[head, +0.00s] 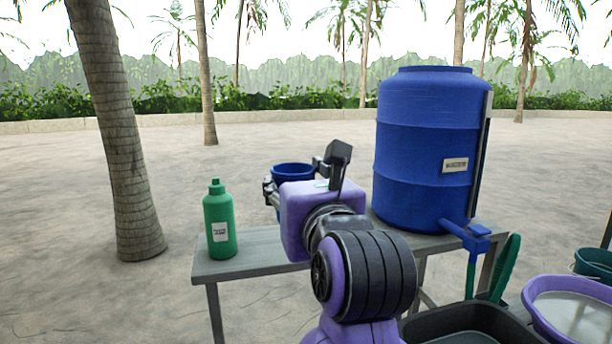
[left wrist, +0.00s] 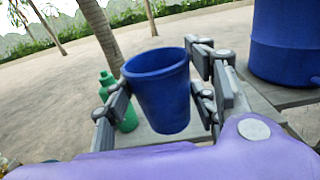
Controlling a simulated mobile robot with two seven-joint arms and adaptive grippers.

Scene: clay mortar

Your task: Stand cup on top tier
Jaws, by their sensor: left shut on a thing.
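A blue cup (head: 293,171) is upright between the fingers of my left gripper (head: 288,184), partly hidden by my purple wrist in the head view. In the left wrist view the cup (left wrist: 162,92) shows almost whole, with my left gripper's (left wrist: 163,95) grey fingers shut on its two sides. The cup is over the grey bench top (head: 240,257), between the green bottle (head: 219,222) and the big blue barrel (head: 425,150). I cannot tell whether its base touches the bench. My right gripper is not in view.
The barrel has a blue tap (head: 468,236) at the bench's front right. Below are a dark basin (head: 470,320), a purple tub (head: 570,308) and a green bucket (head: 594,262). A palm trunk (head: 118,140) stands at left. The bench's left front edge is bare.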

